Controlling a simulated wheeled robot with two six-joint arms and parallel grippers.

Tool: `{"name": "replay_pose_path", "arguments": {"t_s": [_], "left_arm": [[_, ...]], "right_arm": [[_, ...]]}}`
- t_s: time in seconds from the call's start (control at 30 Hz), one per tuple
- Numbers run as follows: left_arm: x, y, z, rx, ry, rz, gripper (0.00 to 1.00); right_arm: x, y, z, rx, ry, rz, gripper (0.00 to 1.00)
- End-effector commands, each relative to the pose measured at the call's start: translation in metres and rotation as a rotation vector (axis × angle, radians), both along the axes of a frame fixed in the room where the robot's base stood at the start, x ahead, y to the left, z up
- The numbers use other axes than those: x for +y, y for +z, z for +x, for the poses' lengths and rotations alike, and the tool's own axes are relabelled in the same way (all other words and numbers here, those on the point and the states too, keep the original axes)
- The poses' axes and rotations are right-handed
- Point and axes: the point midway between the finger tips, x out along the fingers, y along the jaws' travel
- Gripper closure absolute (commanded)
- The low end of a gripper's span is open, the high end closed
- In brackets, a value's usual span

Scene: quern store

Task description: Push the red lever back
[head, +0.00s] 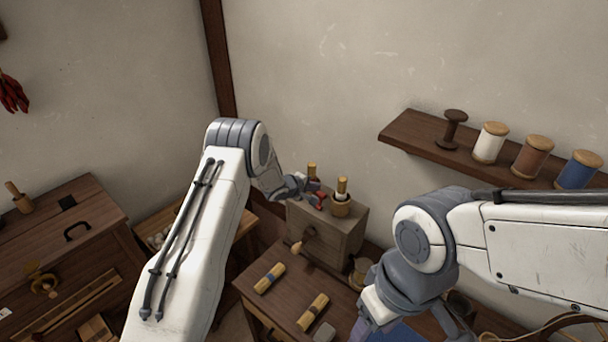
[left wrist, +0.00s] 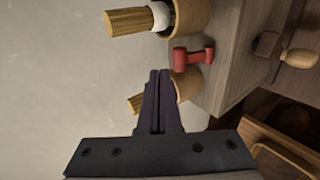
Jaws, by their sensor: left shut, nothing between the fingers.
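The red lever (head: 319,200) is on top of a grey-brown wooden box (head: 342,234). In the left wrist view the red lever (left wrist: 194,58) is a short red bar with a thick head, just beyond and right of my fingertips. My left gripper (head: 303,185) is shut and empty at the back left of the box top. Its two dark fingers (left wrist: 160,74) lie together, and a small gap seems to separate them from the lever. My right gripper (head: 370,322) is low at the front; its fingertips are hidden or cut off.
A light wooden handle (head: 297,248) sticks out of the box front. Wooden rollers (head: 270,278) lie on the table (head: 247,287). A shelf (head: 425,143) with spools is on the right wall.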

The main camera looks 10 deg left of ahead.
Motion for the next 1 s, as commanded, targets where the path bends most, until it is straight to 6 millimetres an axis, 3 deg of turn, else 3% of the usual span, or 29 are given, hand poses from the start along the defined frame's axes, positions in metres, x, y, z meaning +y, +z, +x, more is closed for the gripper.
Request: {"name": "replay_pose_path", "arguments": {"t_s": [0.03,0.1,0.2,0.6,1.0], "left_arm": [[0.001,0.015,-0.003,0.0,-0.001,-0.001,1.0],[0.0,0.024,-0.006,-0.001,-0.004,-0.001,1.0],[0.005,0.029,-0.014,-0.004,-0.005,0.0,1.0],[0.025,0.086,-0.051,-0.004,-0.003,0.0,1.0],[0.028,0.097,-0.059,-0.001,-0.004,0.0,1.0]], "right_arm": [[0.0,0.015,0.0,0.0,0.0,0.0,0.42],[0.0,0.026,0.0,0.0,0.0,0.0,0.42],[0.0,0.008,0.0,-0.001,0.0,0.001,0.42],[0.0,-0.008,0.0,0.0,-0.001,0.0,0.42],[0.0,-0.009,0.0,0.0,-0.002,0.0,0.42]]}}
